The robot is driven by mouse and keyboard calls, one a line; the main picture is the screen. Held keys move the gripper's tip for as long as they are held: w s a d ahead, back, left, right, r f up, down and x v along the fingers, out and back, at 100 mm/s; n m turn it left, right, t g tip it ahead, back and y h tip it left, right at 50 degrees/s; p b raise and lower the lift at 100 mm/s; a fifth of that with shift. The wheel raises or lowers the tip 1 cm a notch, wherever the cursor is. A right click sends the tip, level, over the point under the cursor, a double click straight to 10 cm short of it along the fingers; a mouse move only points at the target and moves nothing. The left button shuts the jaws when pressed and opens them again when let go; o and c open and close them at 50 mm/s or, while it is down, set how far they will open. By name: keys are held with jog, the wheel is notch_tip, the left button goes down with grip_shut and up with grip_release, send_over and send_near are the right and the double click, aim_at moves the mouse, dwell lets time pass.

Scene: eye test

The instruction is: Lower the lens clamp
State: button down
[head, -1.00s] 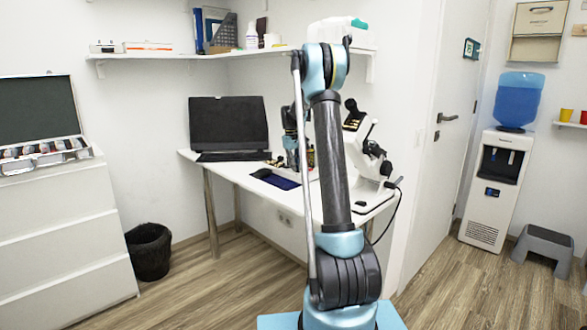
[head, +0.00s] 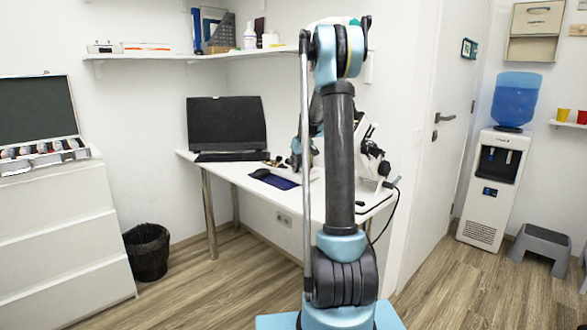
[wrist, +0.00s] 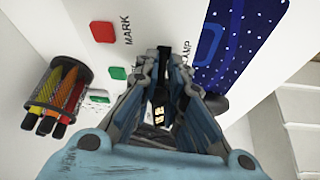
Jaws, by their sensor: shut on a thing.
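My gripper (wrist: 166,88) shows in the wrist view, its fingers closed in on a dark narrow part (wrist: 162,62) beside a partly hidden label ending in "MP". This part seems to be the lens clamp's lever; the fingers hide most of it, so its height cannot be told. The white panel (wrist: 95,62) around it carries a red button (wrist: 103,32) marked "MARK" and a green button (wrist: 118,73). In the head view the white instrument (head: 372,185) stands at the desk's right end, partly behind my arm. My fingertips are not clear there.
A mesh cup (wrist: 78,66) of coloured pens stands left of the gripper in the wrist view. A dark blue dotted surface (wrist: 245,35) lies upper right. In the head view, a monitor (head: 227,124) stands on the white desk (head: 235,172), below a shelf (head: 160,56).

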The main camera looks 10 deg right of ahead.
jog(key=shift+s+d+t, duration=0.1)
jog(key=shift+t, duration=0.2)
jog(key=c, duration=1.7)
grip_release()
jog(key=shift+o, duration=0.2)
jog(key=v, duration=1.2)
jog(key=shift+d, duration=0.2)
jog(key=shift+f, duration=0.1)
